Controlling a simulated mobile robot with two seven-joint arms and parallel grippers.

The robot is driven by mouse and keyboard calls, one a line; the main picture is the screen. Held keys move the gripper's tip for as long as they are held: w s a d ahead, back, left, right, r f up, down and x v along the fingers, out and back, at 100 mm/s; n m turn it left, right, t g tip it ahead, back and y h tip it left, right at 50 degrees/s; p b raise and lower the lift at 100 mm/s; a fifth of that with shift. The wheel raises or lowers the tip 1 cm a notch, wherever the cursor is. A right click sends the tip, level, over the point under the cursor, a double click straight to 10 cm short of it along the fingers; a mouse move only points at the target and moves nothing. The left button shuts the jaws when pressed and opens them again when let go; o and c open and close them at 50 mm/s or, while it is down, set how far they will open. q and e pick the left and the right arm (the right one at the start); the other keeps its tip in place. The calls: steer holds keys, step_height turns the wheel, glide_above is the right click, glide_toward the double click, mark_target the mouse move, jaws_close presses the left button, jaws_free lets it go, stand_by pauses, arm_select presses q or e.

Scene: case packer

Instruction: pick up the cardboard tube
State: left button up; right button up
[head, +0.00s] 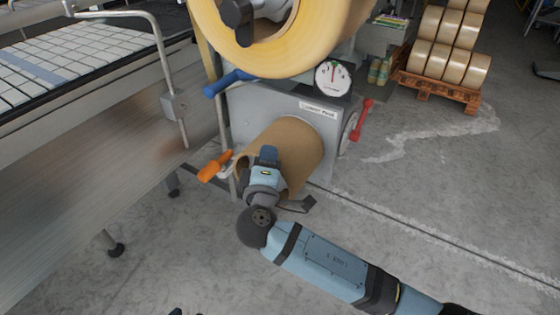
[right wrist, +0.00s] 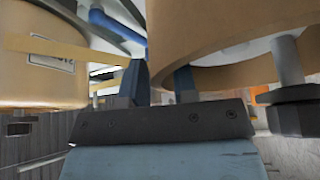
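The brown cardboard tube (head: 297,150) sits at the front of a grey machine housing in the head view, its open end facing the lower left. My right gripper (head: 267,155) is at that end, overlapping the tube. In the right wrist view the tube (right wrist: 200,30) fills the upper right. One finger of my right gripper (right wrist: 160,85) is outside the tube's edge and the other is at its hollow side. The fingers are apart; whether they press on the wall is unclear. Two small dark tips at the head view's bottom edge may be my left gripper (head: 186,312).
A large yellow tape roll (head: 285,50) hangs above the tube. The grey housing (head: 250,110) carries a dial gauge (head: 332,78), an orange handle (head: 215,166) and a red lever (head: 362,118). A conveyor (head: 60,65) stands left. A pallet (head: 440,90) of rolls is behind right.

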steer(key=shift+w+d, duration=0.1)
steer(key=shift+w, duration=0.6)
steer(key=shift+r, duration=0.1)
jaws_close()
